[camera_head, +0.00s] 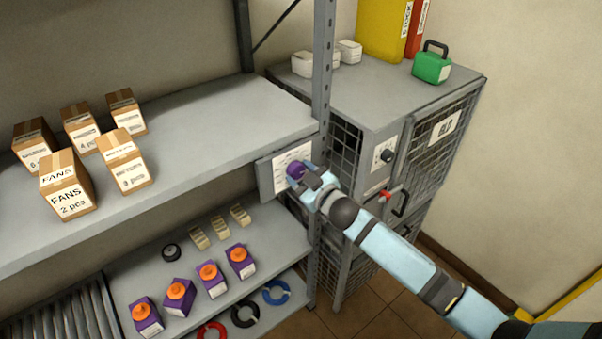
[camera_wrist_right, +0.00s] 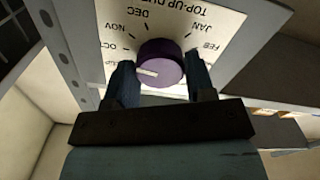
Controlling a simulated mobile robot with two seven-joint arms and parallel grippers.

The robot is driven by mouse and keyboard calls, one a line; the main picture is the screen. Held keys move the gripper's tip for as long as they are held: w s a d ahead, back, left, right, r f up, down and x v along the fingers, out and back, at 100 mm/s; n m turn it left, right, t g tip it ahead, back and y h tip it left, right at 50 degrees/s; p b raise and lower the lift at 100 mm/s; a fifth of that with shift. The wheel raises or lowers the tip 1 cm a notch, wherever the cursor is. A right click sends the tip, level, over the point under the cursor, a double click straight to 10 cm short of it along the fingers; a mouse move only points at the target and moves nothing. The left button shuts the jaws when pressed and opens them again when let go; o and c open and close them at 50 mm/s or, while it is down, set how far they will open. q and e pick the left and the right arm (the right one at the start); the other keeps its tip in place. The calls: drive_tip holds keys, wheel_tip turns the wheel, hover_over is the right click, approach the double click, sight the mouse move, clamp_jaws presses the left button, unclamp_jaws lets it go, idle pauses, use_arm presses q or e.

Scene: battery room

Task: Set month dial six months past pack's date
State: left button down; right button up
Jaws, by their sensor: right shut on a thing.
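The month dial is a purple knob (camera_head: 296,171) on a white plate (camera_head: 280,162) fixed at the shelf's right end. The plate (camera_wrist_right: 172,18) appears upside down there, with OCT, NOV, DEC, JAN and FEB readable around the knob; the mark points below OCT, and the month there is hidden by a finger. My right gripper (camera_head: 307,179) is shut on the knob, one finger on each side. My left gripper is out of view. No pack's date is readable.
Purple boxes with orange tops (camera_head: 209,280) stand on the lower shelf, labels too small to read. Cardboard boxes (camera_head: 67,187) stand on the upper shelf. A mesh cabinet (camera_head: 384,90) on the right has a green case (camera_head: 431,67) on top.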

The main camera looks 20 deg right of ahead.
drive_tip(key=n, duration=0.5)
drive_tip(key=shift+n, duration=0.4)
drive_tip(key=n, duration=0.5)
drive_tip(key=shift+p, duration=0.4)
drive_tip(key=shift+n, duration=0.4)
drive_tip(key=o, duration=0.9)
drive_tip(key=b+v, duration=0.2)
drive_tip(key=v, duration=1.2)
drive_tip(key=shift+w+r, duration=0.1)
